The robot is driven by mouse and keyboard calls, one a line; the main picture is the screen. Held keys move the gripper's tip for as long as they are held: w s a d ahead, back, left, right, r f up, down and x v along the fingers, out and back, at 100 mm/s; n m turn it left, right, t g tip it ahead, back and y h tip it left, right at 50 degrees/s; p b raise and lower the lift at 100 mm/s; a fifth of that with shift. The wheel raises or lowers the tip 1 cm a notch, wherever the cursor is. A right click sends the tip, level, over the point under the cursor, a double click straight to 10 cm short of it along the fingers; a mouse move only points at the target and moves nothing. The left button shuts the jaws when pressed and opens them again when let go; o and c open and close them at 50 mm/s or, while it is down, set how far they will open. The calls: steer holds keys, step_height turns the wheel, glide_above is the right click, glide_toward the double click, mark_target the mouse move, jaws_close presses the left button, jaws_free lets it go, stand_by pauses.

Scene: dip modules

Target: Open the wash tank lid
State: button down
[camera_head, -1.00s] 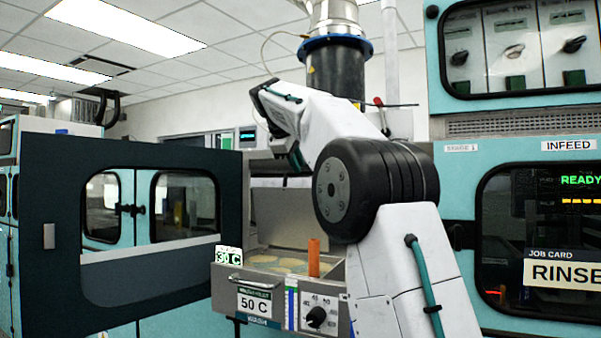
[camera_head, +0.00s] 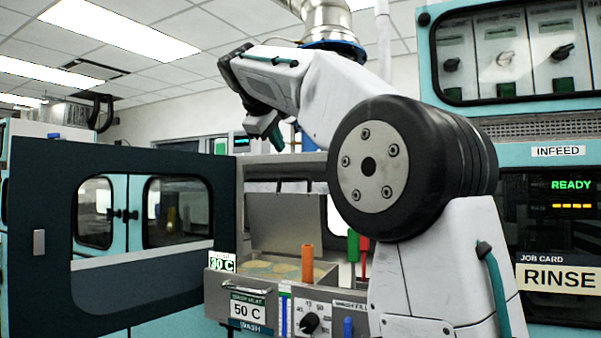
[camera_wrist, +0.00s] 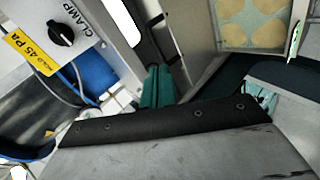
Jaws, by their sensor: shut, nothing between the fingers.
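The wash tank (camera_head: 325,283) stands at the lower middle of the head view, with a WASH label and a 50 C plate on its front. Its grey lid (camera_head: 287,222) stands raised at the back, tilted, and the tank top is uncovered. Pale yellow round shapes show inside; they also show at the top right of the wrist view (camera_wrist: 255,22). My gripper (camera_head: 270,130) is above and behind the tank in the head view, apart from the lid. Its teal fingers (camera_wrist: 158,88) are shut and empty in the wrist view.
An orange upright handle (camera_head: 307,262) stands at the tank, with green (camera_head: 353,246) and red (camera_head: 364,252) handles to its right. A dark-framed windowed door (camera_head: 45,270) stands left of the tank. The wrist view shows a CLAMP knob (camera_wrist: 62,35) near the fingers.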

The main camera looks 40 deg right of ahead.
steer(key=s+a+m+h, duration=0.1)
steer(key=s+a+m, duration=0.15)
steer(key=m, duration=0.35)
steer(key=m+t+h, duration=0.1)
steer(key=m+h, duration=0.1)
steer(key=m, duration=0.8)
glide_toward(306, 178)
steer(key=x, duration=0.7)
steer(key=shift+r, duration=0.1)
